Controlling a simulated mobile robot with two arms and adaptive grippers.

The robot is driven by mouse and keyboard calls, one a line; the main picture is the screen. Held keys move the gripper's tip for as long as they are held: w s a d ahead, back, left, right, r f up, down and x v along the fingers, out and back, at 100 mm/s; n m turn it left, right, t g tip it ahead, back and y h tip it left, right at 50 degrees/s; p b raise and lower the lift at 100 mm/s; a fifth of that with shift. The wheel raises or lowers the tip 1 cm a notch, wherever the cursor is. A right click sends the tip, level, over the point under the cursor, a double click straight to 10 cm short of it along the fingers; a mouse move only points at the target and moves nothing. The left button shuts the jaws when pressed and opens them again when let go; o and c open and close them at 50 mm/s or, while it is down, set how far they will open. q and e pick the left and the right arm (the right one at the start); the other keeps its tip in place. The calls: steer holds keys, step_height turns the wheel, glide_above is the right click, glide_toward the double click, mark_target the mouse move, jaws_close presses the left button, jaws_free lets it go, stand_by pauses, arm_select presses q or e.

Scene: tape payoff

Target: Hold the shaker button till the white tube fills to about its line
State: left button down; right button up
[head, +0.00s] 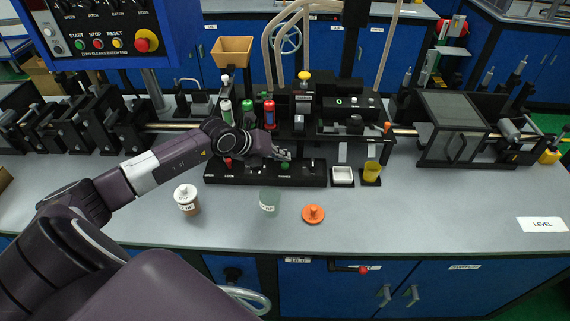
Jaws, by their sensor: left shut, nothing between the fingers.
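My left gripper (284,156) is shut and empty. Its fingertips are just above a green button (285,166) on the low black panel (312,178); I cannot tell whether they touch it. The small label in front of this button is too small to read surely. A pale tube with a white top (226,110) stands upright behind my left forearm, left of a green tube (248,112) and a red tube (269,114). My arm hides its lower part, and its line and fill level cannot be made out. My right gripper is not in view.
A white-lidded jar (187,200), a translucent cup (270,201) and an orange lid with a knob (313,214) stand on the grey bench in front of the panel. A white tray (343,176) and a yellow cup (371,172) are right of it.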

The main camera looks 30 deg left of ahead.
mark_target(283, 165)
arm_select(q)
step_height(283, 165, up, 5)
steer(key=p, duration=0.3)
steer(key=shift+f, duration=0.1)
stand_by(0.4)
